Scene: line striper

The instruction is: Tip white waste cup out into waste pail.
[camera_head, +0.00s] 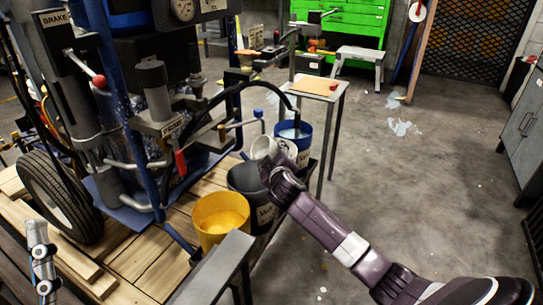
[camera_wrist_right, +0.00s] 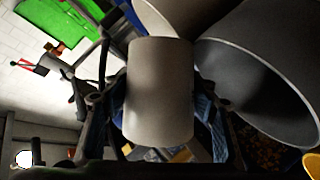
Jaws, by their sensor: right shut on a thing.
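My right gripper (camera_head: 268,163) is shut on a white cup (camera_head: 262,148), held just above the far rim of a dark grey pail (camera_head: 247,180). The pail's label is partly hidden by my gripper and arm; I take it as the waste pail. In the right wrist view the cup (camera_wrist_right: 160,90) fills the middle between the two fingers (camera_wrist_right: 160,115), its plain side facing the camera. The wide grey pail (camera_wrist_right: 255,75) shows to its right, apart from the cup. The cup's mouth and contents cannot be made out.
A yellow bucket (camera_head: 221,216) stands near the grey pail. A pale bucket (camera_head: 288,149) and a blue bucket (camera_head: 294,132) stand behind it. The line striper with its hoses and wheel (camera_head: 60,195) crowds the left. The concrete floor (camera_head: 420,190) at right is mostly clear.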

